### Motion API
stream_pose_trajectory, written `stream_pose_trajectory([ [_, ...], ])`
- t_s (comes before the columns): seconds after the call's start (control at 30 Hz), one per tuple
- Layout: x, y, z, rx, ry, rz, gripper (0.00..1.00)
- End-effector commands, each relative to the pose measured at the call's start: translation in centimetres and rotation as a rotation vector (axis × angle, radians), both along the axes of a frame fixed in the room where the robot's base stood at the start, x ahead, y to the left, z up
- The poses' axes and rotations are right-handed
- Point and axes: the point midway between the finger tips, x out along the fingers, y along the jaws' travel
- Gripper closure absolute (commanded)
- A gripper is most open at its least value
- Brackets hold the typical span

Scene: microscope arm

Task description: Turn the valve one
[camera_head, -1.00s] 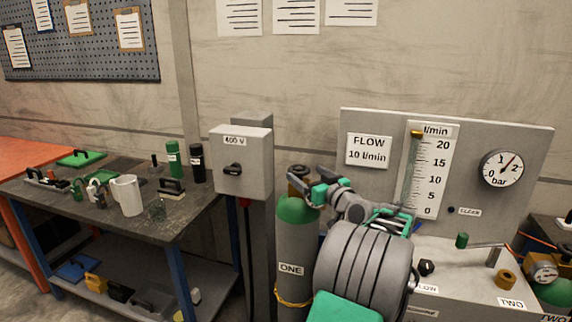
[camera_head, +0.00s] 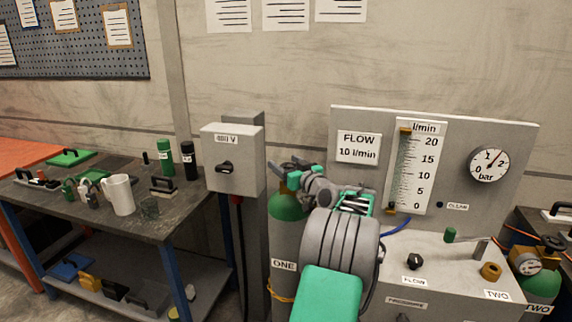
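The green-topped grey cylinder labelled ONE (camera_head: 284,265) stands left of the flow panel. Its valve at the top is mostly hidden behind my gripper (camera_head: 290,172); only a small brownish part shows. My gripper has dark fingers and green parts and is at the valve, over the cylinder's shoulder. I cannot tell whether the fingers touch the valve or how far apart they are. The panel carries a FLOW 10 l/min sign (camera_head: 358,147), an l/min scale (camera_head: 416,165) with a brass-coloured part near its top, and a round bar gauge (camera_head: 488,164) reading between 1 and 2.
A grey 400 V switch box (camera_head: 234,158) on a post stands close left of the cylinder. A grey bench unit (camera_head: 450,265) carries a FLOW knob (camera_head: 414,261). Cylinder TWO (camera_head: 542,285) is at far right. A cluttered workbench (camera_head: 180,213) stands at left.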

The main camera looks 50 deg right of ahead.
Motion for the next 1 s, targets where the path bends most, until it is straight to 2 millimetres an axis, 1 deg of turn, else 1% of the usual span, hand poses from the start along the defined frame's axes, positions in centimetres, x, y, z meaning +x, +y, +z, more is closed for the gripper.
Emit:
stream_pose_trajectory([
  [0.03, -0.02, 0.0, 0.0, 0.0, 0.0, 0.0, 0.36],
  [0.07, -0.03, -0.01, 0.0, 0.0, 0.0, 0.0, 0.38],
  [0.53, -0.05, -0.02, 0.0, 0.0, 0.0, -0.001, 0.77],
  [0.77, -0.04, -0.01, -0.05, 0.0, 0.0, -0.014, 0.77],
  [1.0, -0.1, -0.09, -0.18, -0.001, -0.001, -0.102, 0.77],
])
